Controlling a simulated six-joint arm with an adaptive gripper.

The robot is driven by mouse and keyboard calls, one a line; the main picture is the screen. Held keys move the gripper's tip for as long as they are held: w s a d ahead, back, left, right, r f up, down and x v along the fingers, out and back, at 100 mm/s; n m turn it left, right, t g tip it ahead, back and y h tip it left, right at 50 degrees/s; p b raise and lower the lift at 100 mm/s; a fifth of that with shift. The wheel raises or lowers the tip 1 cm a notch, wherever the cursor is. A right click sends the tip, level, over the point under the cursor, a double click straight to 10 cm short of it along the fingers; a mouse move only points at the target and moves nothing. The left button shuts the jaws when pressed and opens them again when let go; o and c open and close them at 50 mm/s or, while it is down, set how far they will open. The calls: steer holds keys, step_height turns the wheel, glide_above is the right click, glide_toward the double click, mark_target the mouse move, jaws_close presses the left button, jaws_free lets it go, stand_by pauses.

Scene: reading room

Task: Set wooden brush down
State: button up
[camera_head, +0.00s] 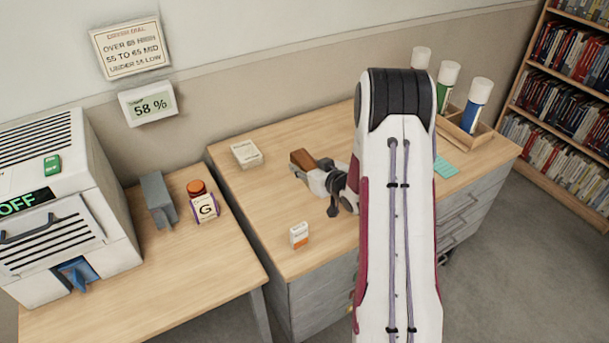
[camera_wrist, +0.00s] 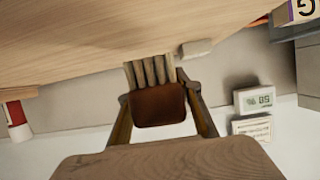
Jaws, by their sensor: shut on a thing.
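My gripper (camera_head: 312,168) is low over the right-hand desk in the head view. It is shut on the wooden brush (camera_head: 302,158), whose brown wood shows at the fingertips. In the wrist view, the two fingers (camera_wrist: 164,112) stand on either side of the brush's dark brown block (camera_wrist: 158,106). Pale bristle-like strips (camera_wrist: 150,71) extend from the block towards the desk. A broad wood-grained piece fills the bottom of that view, close to the camera. I cannot tell whether the brush touches the desk (camera_head: 275,200).
A white box (camera_head: 247,153) lies left of the gripper, and a small orange-and-white box (camera_head: 299,235) stands in front. A wooden rack (camera_head: 464,132) with capped tubes stands at the back right. Bare desk lies between the boxes. A side table (camera_head: 190,270) holds a white machine (camera_head: 70,200).

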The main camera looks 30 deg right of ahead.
mark_target(304, 186)
steer(key=shift+f, duration=1.85)
steer(key=shift+f, duration=0.6)
steer(key=o, duration=1.2)
steer(key=shift+r, duration=0.1)
steer(key=shift+s+r, duration=0.1)
steer(key=shift+r, duration=0.5)
steer(key=v, duration=1.1)
steer(key=shift+s, duration=0.4)
steer(key=shift+r, duration=0.15)
